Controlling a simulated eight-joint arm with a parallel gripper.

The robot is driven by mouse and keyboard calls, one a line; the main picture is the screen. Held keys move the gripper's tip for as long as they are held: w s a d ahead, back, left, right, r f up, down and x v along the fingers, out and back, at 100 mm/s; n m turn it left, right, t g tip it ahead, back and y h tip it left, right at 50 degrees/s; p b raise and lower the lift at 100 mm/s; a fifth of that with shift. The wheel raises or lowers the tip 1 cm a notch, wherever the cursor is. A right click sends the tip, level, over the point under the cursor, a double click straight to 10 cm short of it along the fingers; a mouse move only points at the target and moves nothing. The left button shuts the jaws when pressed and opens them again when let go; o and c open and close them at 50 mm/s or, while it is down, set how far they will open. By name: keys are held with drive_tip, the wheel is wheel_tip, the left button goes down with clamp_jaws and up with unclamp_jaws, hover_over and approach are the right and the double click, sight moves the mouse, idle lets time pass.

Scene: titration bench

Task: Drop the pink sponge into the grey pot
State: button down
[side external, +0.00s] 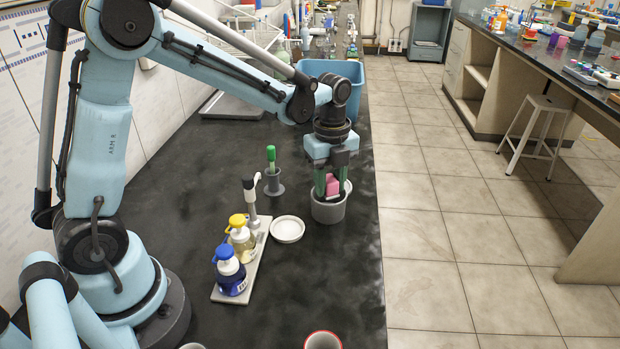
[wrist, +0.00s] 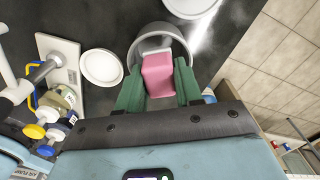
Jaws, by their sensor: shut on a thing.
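The pink sponge (side external: 332,185) is between the green fingers of my gripper (side external: 329,184), at the mouth of the grey pot (side external: 328,212). In the wrist view the sponge (wrist: 158,75) shows between both fingertips (wrist: 158,82), with the pot's rim (wrist: 137,50) around and beyond it. My gripper is shut on the sponge and points down. The sponge's lower part is hidden by the pot wall in the side view. A pale grey piece also shows inside the pot in the wrist view; I cannot tell what it is.
A white dish (side external: 287,229) lies left of the pot. A tray holds a yellow-capped bottle (side external: 241,240) and a blue-capped bottle (side external: 229,270). A green-handled tool stands in a small dark holder (side external: 273,182) behind. A blue bin (side external: 345,75) stands farther back. The bench's right edge is close.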

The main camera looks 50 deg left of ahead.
drive_tip(key=c, duration=0.7)
unclamp_jaws()
drive_tip(key=shift+o, duration=0.2)
drive_tip(key=shift+r, duration=0.1)
drive_tip(key=shift+r, duration=2.95)
